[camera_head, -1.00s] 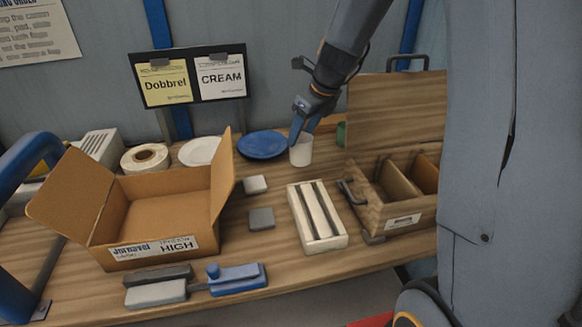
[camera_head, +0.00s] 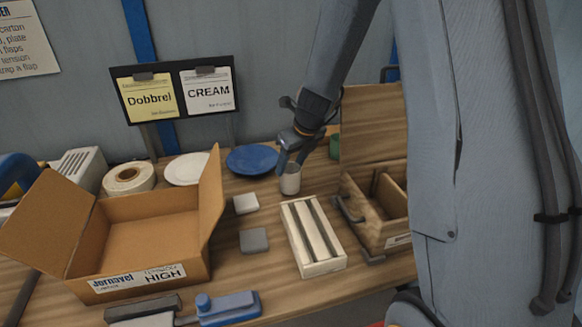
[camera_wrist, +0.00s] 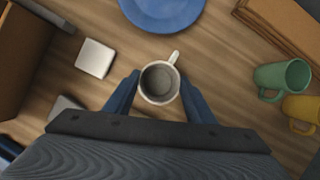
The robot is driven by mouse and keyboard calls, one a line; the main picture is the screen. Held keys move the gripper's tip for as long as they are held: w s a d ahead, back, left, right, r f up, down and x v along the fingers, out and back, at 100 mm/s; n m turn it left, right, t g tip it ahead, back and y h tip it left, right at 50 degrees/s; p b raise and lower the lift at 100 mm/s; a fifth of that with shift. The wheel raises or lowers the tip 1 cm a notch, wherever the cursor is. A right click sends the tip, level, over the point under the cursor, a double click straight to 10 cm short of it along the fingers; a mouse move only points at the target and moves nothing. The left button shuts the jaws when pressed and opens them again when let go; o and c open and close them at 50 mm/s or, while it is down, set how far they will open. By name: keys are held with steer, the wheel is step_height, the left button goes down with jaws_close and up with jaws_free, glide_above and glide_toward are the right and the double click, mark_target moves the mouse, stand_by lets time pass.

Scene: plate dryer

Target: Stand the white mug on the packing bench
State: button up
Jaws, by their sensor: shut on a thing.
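The white mug (camera_head: 290,181) is upright on the wooden packing bench (camera_head: 258,283), or very close to its top; I cannot tell if its base touches. In the wrist view the mug (camera_wrist: 160,82) shows its open top, with its handle pointing up and right. My gripper (camera_head: 289,167) comes down over the mug from above. In the wrist view its blue fingers (camera_wrist: 160,92) sit on either side of the mug, shut on it. The far side of the mug is hidden.
A blue plate (camera_head: 252,159) lies behind the mug, a white plate (camera_head: 186,168) further left. A slotted rack (camera_head: 314,237) stands in front, a wooden box (camera_head: 373,205) to the right. An open carton (camera_head: 139,239) is at left. Green (camera_wrist: 283,78) and yellow (camera_wrist: 302,113) mugs stand at right.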

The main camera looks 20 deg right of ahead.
steer(key=shift+f, duration=0.45)
steer(key=shift+f, duration=0.1)
steer(key=o, duration=1.6)
steer(key=shift+o, duration=0.2)
steer(key=v, duration=1.2)
steer(key=s+a+f+n+g+h, duration=0.1)
steer(key=s+f+n, duration=0.2)
steer(key=s+n, duration=0.7)
steer(key=s+a+f+n+g, duration=0.1)
steer(key=s+f+n, duration=0.2)
steer(key=s+n, duration=0.7)
steer(key=n, duration=1.1)
steer(key=shift+s+f+n+h, duration=0.3)
steer(key=shift+h, duration=0.1)
